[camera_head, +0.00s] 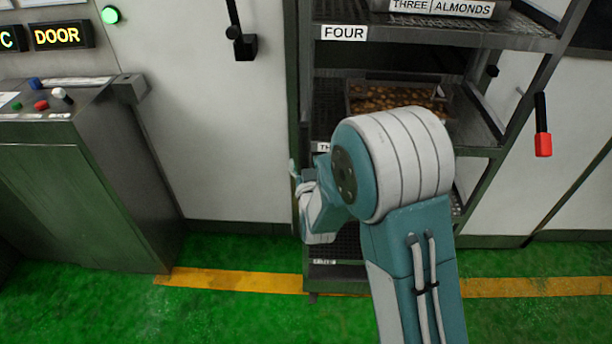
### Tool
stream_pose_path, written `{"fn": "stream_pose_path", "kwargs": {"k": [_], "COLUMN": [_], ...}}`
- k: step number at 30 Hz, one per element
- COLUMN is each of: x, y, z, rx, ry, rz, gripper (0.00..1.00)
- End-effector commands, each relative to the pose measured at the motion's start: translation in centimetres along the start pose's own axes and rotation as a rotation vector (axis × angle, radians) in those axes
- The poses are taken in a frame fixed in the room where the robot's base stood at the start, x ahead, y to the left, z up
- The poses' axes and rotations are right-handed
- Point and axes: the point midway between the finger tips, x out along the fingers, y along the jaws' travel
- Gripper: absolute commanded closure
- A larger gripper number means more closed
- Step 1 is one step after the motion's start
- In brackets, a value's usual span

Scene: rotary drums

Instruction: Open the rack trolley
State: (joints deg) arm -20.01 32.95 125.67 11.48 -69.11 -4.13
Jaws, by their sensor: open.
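The rack trolley (462,55) stands upright at the centre right, a dark metal frame with several shelves. Its upper shelf has a "FOUR" label, and a tray of almonds (368,97) sits on the shelf below. My arm crosses in front of the trolley and hides much of its lower middle. My gripper (297,180) is at the trolley's left upright, at about the height of the lower shelves. It is open. Its fingertips are small and partly hidden by my wrist, so I cannot tell whether they touch the upright.
A control console (75,190) with colored buttons stands at the left, below a lit "DOOR" sign (62,36). A black handle (241,40) is on the white wall panel, and a red-tipped lever (542,130) is at the right. The green floor has a yellow line (235,281) and is clear at the front left.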

Motion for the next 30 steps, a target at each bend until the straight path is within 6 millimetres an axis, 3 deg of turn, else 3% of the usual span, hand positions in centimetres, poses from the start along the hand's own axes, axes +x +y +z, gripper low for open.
{"fn": "stream_pose_path", "kwargs": {"k": [9, 15, 21, 30], "x": [-6.4, -9.7, -10.9, -10.9], "y": [-0.2, -0.3, -0.2, -0.2], "z": [0.1, 0.2, 0.2, 0.2], "rx": [-0.001, -0.002, -0.002, -0.002], "ry": [-0.004, -0.003, -0.002, -0.002], "rz": [-0.003, -0.003, -0.001, -0.001], "gripper": [0.29, 0.29, 0.29, 0.29]}}
